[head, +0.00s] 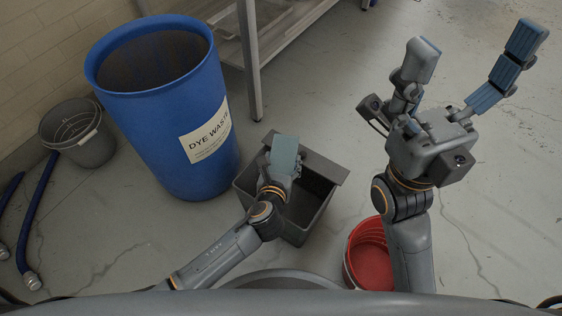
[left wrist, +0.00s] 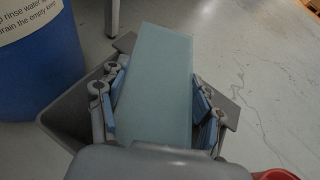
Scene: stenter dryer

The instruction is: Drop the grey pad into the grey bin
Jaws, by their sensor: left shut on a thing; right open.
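The pad (head: 285,153) is a flat grey-green rectangle in my left gripper (head: 283,165), which is shut on it. In the left wrist view the pad (left wrist: 155,85) lies between the two blue-padded fingers. The grey bin (head: 312,205) is an open dark-grey box on the floor. My left gripper holds the pad above the bin, over its left and back part in the head view. The bin's wall (left wrist: 62,118) shows below the pad in the left wrist view. My right gripper (head: 470,60) is open and empty, raised to the right, away from the bin.
A blue drum (head: 205,90) labelled dye waste stands left of the bin. A red bucket (head: 368,258) stands right of it. A grey bucket (head: 85,140) and blue hoses (head: 38,215) are at the far left. A metal rack (head: 250,60) is behind. The right floor is clear.

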